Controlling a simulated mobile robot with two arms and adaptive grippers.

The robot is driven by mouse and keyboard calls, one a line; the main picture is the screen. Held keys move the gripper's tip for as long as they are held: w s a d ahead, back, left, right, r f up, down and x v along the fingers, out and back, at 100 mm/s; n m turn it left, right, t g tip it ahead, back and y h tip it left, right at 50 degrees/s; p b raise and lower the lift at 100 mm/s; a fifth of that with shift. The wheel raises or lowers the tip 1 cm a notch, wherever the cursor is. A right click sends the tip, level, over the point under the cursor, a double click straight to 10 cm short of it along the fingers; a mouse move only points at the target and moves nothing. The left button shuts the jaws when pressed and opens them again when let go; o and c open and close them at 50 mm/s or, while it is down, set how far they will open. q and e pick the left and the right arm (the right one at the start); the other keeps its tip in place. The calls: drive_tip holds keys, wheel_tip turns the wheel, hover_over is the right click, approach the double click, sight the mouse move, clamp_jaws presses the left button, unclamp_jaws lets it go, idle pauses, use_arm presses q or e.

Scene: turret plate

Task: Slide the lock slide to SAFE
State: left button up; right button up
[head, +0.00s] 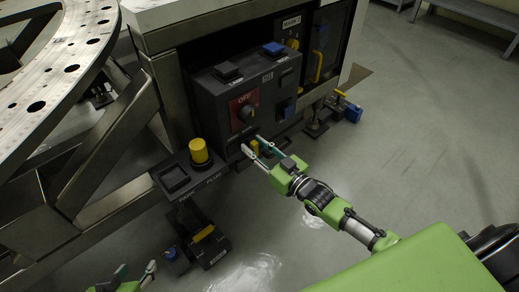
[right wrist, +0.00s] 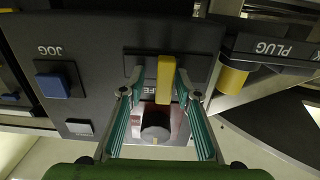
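The lock slide is a yellow bar (right wrist: 165,80) standing out of a dark slot plate (right wrist: 200,65) on the control box. It also shows in the head view as a small yellow piece (head: 254,147) low on the box front. My right gripper (right wrist: 160,72) is open, with one fingertip on each side of the yellow bar. The right-hand finger looks close to the bar and the left-hand one stands apart; contact cannot be told. Lettering beside the slot is partly hidden. My left gripper (head: 136,270) is open and empty at the bottom left of the head view, partly cut off.
A yellow plug (head: 199,151) stands on a bracket to the left. A blue JOG button (right wrist: 52,85) is on the box.

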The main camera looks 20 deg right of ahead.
drive_tip(key=v, duration=1.2)
